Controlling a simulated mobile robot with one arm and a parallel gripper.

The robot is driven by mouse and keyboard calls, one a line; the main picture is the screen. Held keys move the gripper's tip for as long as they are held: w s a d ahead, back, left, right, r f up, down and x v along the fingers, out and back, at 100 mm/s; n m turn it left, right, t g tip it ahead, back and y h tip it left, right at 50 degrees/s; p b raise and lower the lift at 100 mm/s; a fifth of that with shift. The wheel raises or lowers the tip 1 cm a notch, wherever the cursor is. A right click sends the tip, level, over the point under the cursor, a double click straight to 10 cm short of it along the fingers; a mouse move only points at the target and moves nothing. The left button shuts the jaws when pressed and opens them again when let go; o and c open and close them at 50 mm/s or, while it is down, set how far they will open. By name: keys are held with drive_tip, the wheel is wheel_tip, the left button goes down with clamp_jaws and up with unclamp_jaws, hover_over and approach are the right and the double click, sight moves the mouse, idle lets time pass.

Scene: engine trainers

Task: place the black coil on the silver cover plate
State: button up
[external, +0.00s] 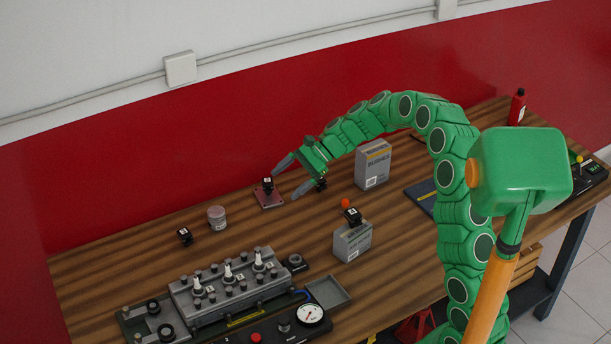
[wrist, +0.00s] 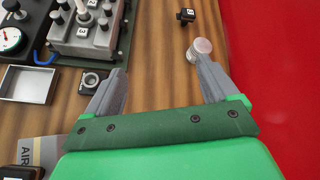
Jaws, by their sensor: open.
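Several small black coil-like blocks with white number labels stand about. One sits on the bare wood (external: 185,236), also in the wrist view (wrist: 185,15); one is on a dark red plate (external: 270,201); one is beside my gripper (external: 321,184); one is on a grey box (external: 352,241). I cannot tell which is meant. A grey engine block (external: 232,295) at the front left has a silver top cover plate (wrist: 86,38) bearing white plugs. My gripper (external: 292,177) is open and empty above the table's back; its fingers show in the wrist view (wrist: 163,78).
A round tin (external: 216,218) stands behind the engine block; a grey tray (external: 329,293) and a gauge (external: 310,313) lie right of it. A taller box (external: 373,164) is under my arm. The red wall (external: 150,165) is close behind.

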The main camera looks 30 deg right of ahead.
drive_tip(key=s+d+r+n+g+h, duration=0.1)
drive_tip(key=s+r+n+h, duration=0.2)
drive_tip(key=s, duration=0.8)
drive_tip(key=s+r+n+g+h, duration=0.25)
drive_tip(key=s+n, duration=0.25)
drive_tip(key=s, duration=0.7)
drive_tip(key=s+d+n+h, duration=0.2)
drive_tip(key=s+d, duration=0.3)
drive_tip(key=s, duration=0.3)
drive_tip(key=s+d+f+n+h, duration=0.1)
drive_tip(key=s+d+n+h, duration=0.1)
drive_tip(key=s+d, duration=0.3)
drive_tip(key=s+d+n+h, duration=0.2)
drive_tip(key=s+d, duration=0.3)
drive_tip(key=s, duration=0.7)
drive_tip(key=shift+f+t, duration=0.3)
drive_tip(key=shift+t, duration=0.15)
